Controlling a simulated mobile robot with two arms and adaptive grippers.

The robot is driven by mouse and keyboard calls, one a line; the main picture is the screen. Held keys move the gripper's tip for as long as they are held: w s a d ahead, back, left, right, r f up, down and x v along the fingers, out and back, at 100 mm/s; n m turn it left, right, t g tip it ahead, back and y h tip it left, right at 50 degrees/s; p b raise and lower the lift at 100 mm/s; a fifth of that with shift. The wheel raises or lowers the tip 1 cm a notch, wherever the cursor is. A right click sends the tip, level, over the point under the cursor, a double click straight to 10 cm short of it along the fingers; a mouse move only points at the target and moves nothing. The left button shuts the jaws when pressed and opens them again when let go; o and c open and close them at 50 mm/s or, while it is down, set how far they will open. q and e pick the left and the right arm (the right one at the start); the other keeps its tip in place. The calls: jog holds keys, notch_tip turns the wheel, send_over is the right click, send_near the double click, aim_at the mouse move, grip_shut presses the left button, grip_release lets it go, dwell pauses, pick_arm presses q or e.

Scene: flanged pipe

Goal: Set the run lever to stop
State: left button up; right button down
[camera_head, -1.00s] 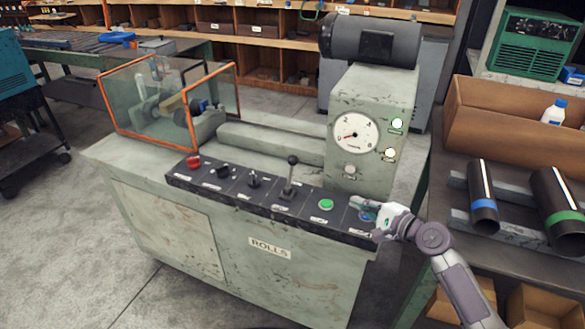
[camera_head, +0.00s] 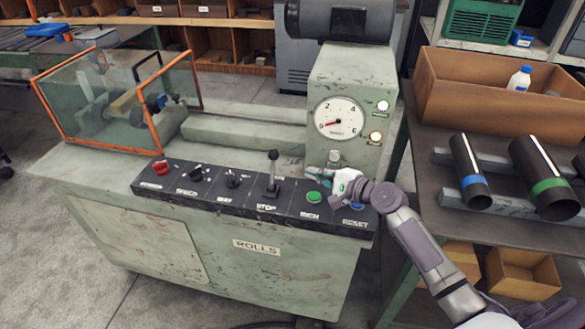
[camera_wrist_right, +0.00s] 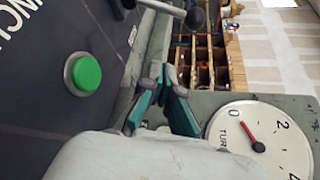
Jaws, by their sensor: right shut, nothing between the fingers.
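The run lever (camera_head: 272,172) is a grey stick with a dark ball knob. It stands roughly upright on the black control panel (camera_head: 222,207), above a label reading STOP. My right gripper (camera_head: 314,173) is shut and empty, above the panel just right of the lever and behind the green button (camera_head: 314,197). It is apart from the lever. In the right wrist view its teal fingers (camera_wrist_right: 163,98) are together, and the lever's dark knob (camera_wrist_right: 196,18) shows at the top edge. My left gripper is not in view.
A red button (camera_head: 160,168) and dark knobs (camera_head: 197,174) sit left of the lever. The blue reset button (camera_head: 357,205) is partly hidden under my right wrist. The gauge column (camera_head: 352,152) rises close behind my gripper. A bench with pipes (camera_head: 470,170) stands at right.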

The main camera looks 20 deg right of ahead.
aim_at(272, 170)
jog(key=x, duration=0.9)
jog(key=shift+w+a+f, duration=0.15)
jog(key=shift+w, duration=0.1)
jog(key=a+p, duration=0.1)
jog(key=s+a+r+p, duration=0.1)
jog(key=shift+s+r+p, duration=0.25)
jog(key=shift+s+p, duration=0.05)
jog(key=shift+s, duration=0.05)
jog(key=shift+s+a+r, duration=0.15)
jog(key=shift+s, duration=0.1)
jog(key=shift+s+a, duration=0.15)
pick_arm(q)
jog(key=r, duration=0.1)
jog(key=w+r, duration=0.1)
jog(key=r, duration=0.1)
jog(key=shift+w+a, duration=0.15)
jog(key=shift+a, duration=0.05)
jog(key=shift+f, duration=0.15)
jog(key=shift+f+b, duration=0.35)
pick_arm(e)
jog(key=shift+a, duration=0.1)
